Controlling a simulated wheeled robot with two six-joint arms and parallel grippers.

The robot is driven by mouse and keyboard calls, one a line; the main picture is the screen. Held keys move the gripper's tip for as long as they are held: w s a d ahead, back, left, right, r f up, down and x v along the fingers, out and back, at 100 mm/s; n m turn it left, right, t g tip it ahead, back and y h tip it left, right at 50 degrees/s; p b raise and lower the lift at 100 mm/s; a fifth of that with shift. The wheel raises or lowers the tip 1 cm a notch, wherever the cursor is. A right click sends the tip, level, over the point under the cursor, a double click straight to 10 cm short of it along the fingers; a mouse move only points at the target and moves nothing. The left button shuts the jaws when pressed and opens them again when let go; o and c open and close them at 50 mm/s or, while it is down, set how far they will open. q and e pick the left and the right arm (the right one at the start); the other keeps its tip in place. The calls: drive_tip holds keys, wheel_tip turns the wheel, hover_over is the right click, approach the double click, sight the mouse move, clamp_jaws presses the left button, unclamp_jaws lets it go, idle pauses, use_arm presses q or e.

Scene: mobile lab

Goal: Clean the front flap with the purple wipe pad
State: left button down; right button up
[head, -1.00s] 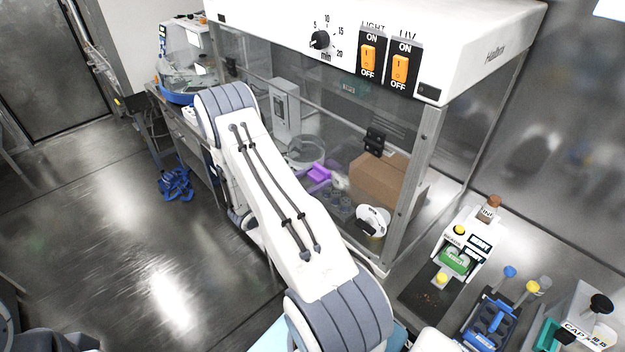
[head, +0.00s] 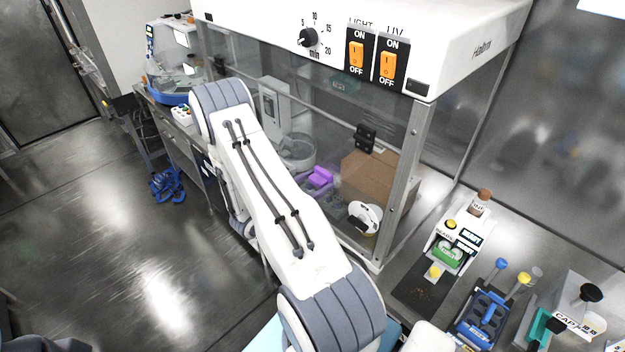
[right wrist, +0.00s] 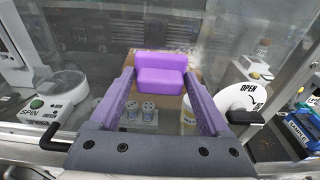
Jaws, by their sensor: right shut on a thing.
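The purple wipe pad (right wrist: 162,72) is a two-step purple block between the fingertips of my right gripper (right wrist: 162,84), which is shut on it. In the head view the pad (head: 320,178) shows just right of my right arm, with part of the right gripper (head: 303,194) beside it; the arm hides the rest. The front flap (head: 330,115) is the clear pane of the hood. It also fills the upper right wrist view (right wrist: 225,40), with faint brownish specks near the pad's top right. I cannot tell whether the pad touches the pane. My left gripper is out of view.
The hood's metal post (head: 408,170) edges the pane. Right of the hood are a small instrument (head: 460,235) and a blue rack (head: 482,320).

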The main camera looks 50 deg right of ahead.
sight(343, 187)
drive_tip(key=shift+s+a, duration=0.1)
drive_tip(key=shift+s, duration=2.2)
drive_tip(key=shift+s+a+b, duration=0.1)
drive_tip(key=shift+s+b, duration=0.2)
drive_tip(key=shift+s, duration=0.55)
drive_tip(key=shift+a, duration=0.15)
